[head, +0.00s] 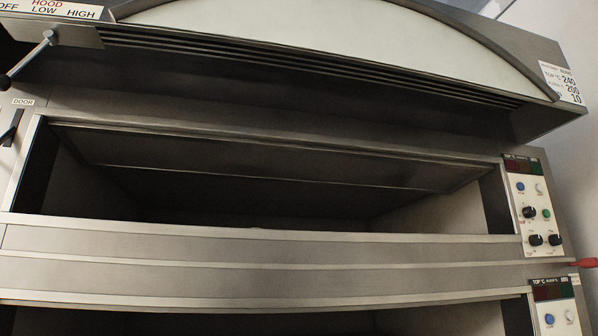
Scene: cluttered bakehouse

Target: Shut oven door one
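The upper deck oven (270,247) fills most of the head view, and its wide chamber mouth is open. I see into the dark inside and to its pale right inner wall. A dark flat panel (270,160) slants inward under the top edge of the mouth; I cannot tell if it is the door or the chamber ceiling. A "DOOR" label (23,102) sits at the left edge, with a black lever (12,128) just below it, cut by the frame. No label "one" is readable. Neither of my grippers is in view.
A steel hood (300,62) juts out above the mouth, with a lever (35,58) at its left. Control panels stand at the right, upper (534,208) and lower (560,312). A red handle (583,263) sticks out between them. A second opening (250,323) shows at the bottom.

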